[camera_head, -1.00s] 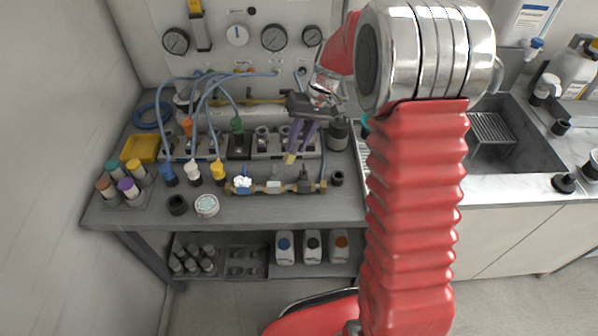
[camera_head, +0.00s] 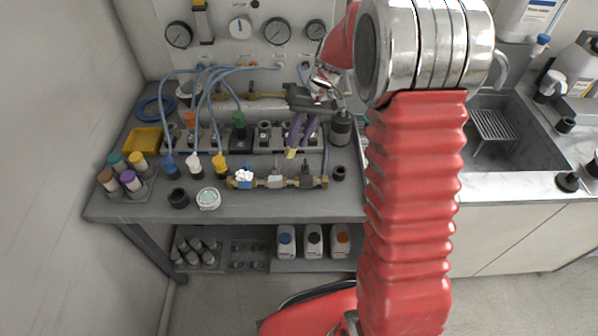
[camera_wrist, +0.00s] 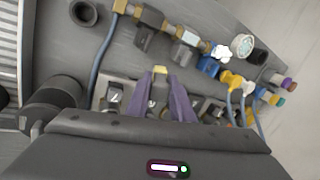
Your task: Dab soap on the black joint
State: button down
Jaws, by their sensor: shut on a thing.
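The black joint (camera_head: 306,178) is at the right of a brass pipe row on the bench, and it also shows in the wrist view (camera_wrist: 149,24). Left of it are a white joint (camera_head: 275,181) and a blue joint (camera_head: 243,183). White foam (camera_head: 243,175) covers the top of the blue joint; I see none on the black one. My gripper (camera_head: 299,145) has purple fingers, shut on a small yellow-tipped dabber (camera_head: 291,154). The wrist view shows its yellow tip (camera_wrist: 159,70) between the fingertips. The tip is behind the pipe row, apart from the black joint.
A white round pot (camera_head: 208,198) and a black cup (camera_head: 178,198) stand front left. Another black cup (camera_head: 339,173) is right of the pipe row. Blue hoses (camera_head: 205,90) arch over the left side. A black cylinder (camera_head: 340,129) stands right of my gripper.

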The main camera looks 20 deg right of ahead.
jog(key=w+r+m, duration=0.1)
jog(key=w+r, duration=0.1)
jog(key=r, duration=0.3)
jog(key=w+a+r+m, duration=0.1)
jog(key=w+r, duration=0.1)
jog(key=r, duration=0.3)
jog(key=w+r+m+t, duration=0.1)
jog(key=w+r, duration=0.2)
jog(key=r, duration=0.3)
jog(key=shift+a, duration=0.4)
jog(key=shift+r, duration=0.1)
jog(key=shift+a, duration=0.15)
